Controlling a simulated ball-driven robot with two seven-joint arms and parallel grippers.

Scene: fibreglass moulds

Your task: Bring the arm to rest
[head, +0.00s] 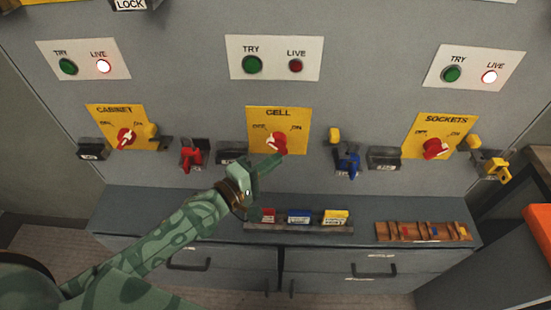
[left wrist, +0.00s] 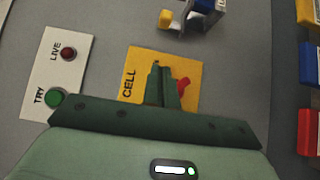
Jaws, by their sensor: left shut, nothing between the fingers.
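My left gripper (head: 272,161) is shut and empty in front of the grey panel, just below the red knob (head: 277,144) on the yellow CELL plate (head: 290,116). In the left wrist view the shut fingers (left wrist: 164,84) overlap the CELL plate (left wrist: 134,66), with the red knob (left wrist: 183,83) showing beside them. I cannot tell whether they touch it. My left arm reaches in from the lower left, over the counter. My right gripper is not in view.
Red (head: 191,156) and blue (head: 347,163) lockout pieces hang on the panel either side. Below, a counter holds a rack of red, blue and yellow blocks (head: 298,217) and a wooden tray (head: 399,232). An orange object (head: 540,225) stands at right.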

